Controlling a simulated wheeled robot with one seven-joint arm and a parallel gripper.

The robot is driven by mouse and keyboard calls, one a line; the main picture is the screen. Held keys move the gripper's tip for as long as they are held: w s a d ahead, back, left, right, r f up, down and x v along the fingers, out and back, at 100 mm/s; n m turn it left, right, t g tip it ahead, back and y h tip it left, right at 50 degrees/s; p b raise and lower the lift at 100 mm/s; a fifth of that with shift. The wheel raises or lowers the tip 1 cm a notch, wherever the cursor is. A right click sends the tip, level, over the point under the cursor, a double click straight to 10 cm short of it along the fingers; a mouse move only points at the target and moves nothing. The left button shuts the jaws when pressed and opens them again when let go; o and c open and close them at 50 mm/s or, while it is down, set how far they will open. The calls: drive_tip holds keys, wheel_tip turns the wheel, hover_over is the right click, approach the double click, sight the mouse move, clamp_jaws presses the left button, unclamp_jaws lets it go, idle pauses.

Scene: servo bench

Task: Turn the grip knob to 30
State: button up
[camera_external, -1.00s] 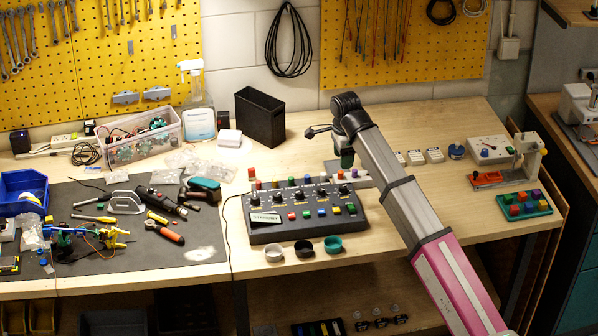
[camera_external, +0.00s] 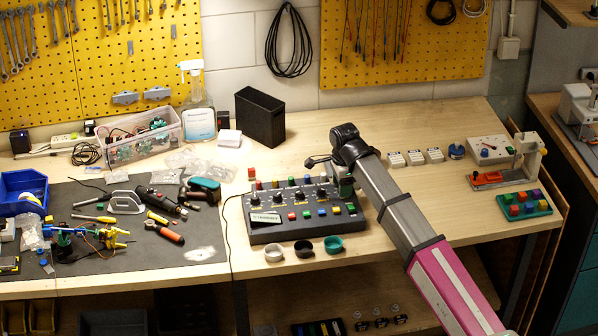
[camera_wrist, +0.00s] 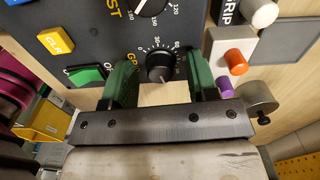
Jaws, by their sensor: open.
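The grip knob (camera_wrist: 160,67) is a small black knob in the wrist view, with a white dial scale around it. Its label beside it is partly hidden by a finger. My gripper (camera_wrist: 164,82) is open, with one green finger left of the knob and one right of it. A gap shows on both sides, so the fingers look apart from it. The knob's exact setting is hard to read. In the external view my gripper (camera_external: 345,186) is low over the right end of the black control console (camera_external: 290,231), covering that knob.
Another knob (camera_wrist: 150,5) is at the top of the wrist view. A yellow button (camera_wrist: 56,43) and a green button (camera_wrist: 86,76) lie left of my fingers. A white block (camera_wrist: 222,45) with an orange peg (camera_wrist: 235,62) stands close on the right. Three cups stand before the console, including a teal cup (camera_external: 333,245).

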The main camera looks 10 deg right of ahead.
drive_tip(key=c, duration=0.9)
drive_tip(key=shift+c, duration=0.2)
